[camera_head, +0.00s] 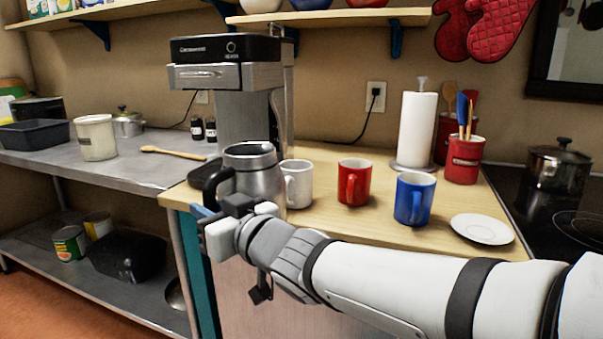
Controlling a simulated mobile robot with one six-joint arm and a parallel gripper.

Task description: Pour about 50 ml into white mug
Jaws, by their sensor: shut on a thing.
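The white mug (298,184) stands on the wooden counter, partly hidden behind a steel carafe (256,172). The carafe has a black rim and a black handle (214,186) on its left side. My gripper (212,212) is shut on the carafe's handle; the fingertips are partly hidden by the gripper body. The carafe looks upright, in front of and left of the white mug. From this view I cannot tell whether its base touches the counter. No liquid is visible.
A red mug (354,182), a blue mug (414,198) and a white saucer (482,229) stand to the right. A coffee maker (238,95) stands behind the carafe. A paper towel roll (417,130) and a red utensil crock (463,160) are at the back right.

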